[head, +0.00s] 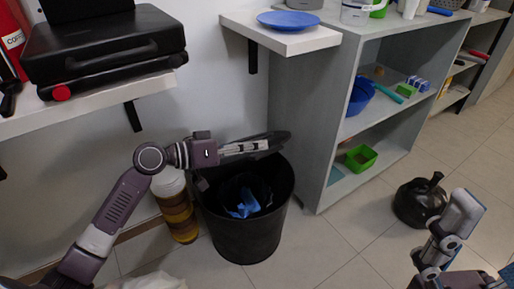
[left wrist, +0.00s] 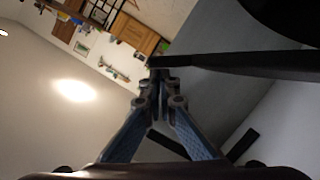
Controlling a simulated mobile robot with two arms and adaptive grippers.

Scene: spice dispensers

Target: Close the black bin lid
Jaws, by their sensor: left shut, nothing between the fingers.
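The black bin (head: 242,238) stands on the floor against the wall, with blue and dark material inside. Its black lid (head: 281,138) is raised above the back of the opening, seen almost edge-on. My left gripper (head: 262,145) is shut and empty, at the lid, and hides part of it. In the left wrist view the closed fingertips (left wrist: 158,78) are close to a dark edge of the lid (left wrist: 235,65); I cannot tell whether they touch. My right gripper (head: 460,210) is at the lower right, away from the bin; its finger state is unclear.
A grey shelf unit (head: 300,120) stands right of the bin. A white wall shelf (head: 283,38) with a blue plate is above. A yellow-brown container (head: 178,212) stands left of the bin.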

